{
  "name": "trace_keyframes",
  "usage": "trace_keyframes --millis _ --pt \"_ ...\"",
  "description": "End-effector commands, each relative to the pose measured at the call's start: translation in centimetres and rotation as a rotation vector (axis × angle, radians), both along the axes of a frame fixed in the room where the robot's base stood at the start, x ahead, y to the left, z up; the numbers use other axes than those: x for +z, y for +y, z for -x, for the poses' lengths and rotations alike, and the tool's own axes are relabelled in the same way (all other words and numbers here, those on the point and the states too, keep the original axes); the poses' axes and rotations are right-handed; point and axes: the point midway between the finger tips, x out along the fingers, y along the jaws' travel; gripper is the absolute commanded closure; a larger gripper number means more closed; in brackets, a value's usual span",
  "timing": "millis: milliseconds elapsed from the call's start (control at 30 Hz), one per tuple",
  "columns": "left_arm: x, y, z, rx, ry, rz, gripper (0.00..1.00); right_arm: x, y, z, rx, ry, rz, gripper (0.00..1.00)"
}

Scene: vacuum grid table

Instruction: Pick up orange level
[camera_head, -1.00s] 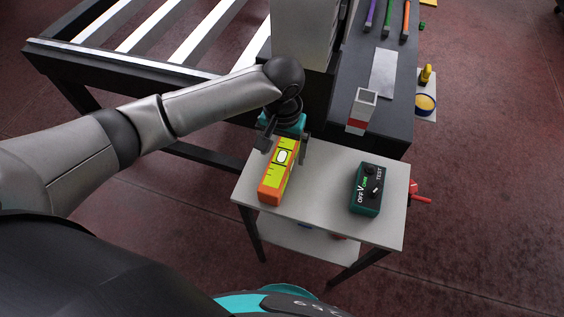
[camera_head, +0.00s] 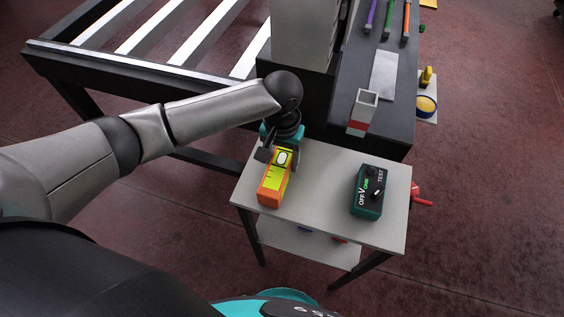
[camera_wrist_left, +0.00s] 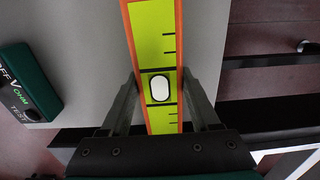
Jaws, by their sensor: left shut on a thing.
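The orange level (camera_head: 271,188) has a yellow-green face with black marks and a white vial. It rests on, or just above, the left part of the small grey table (camera_head: 325,215); I cannot tell which. My left gripper (camera_head: 282,158) is at its far end, shut on it. In the left wrist view the level (camera_wrist_left: 156,45) runs between the two fingers of the gripper (camera_wrist_left: 160,90), one on each side near the vial. My right gripper is in no view.
A green multimeter (camera_head: 369,192) lies on the right of the table and shows in the left wrist view (camera_wrist_left: 27,84). A dark bench (camera_head: 385,110) with a red-and-white box (camera_head: 362,112) stands behind. A slatted frame (camera_head: 150,60) is at the back left.

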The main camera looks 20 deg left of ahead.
Motion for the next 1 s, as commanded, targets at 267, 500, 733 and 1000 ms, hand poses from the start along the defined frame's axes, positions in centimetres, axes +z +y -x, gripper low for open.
trace_keyframes --millis 267,500,733,1000 --pt "0.02 0.04 -0.02 0.000 0.000 -0.001 0.91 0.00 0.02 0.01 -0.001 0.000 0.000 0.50" --pt "0.03 0.06 -0.03 0.001 0.000 -0.001 1.00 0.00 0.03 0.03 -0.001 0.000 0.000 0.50" --pt "0.15 0.03 -0.14 0.001 -0.003 0.000 1.00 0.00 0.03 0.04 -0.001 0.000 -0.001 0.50" --pt "0.76 0.01 -0.16 0.001 -0.004 0.000 1.00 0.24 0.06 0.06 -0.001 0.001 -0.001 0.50"
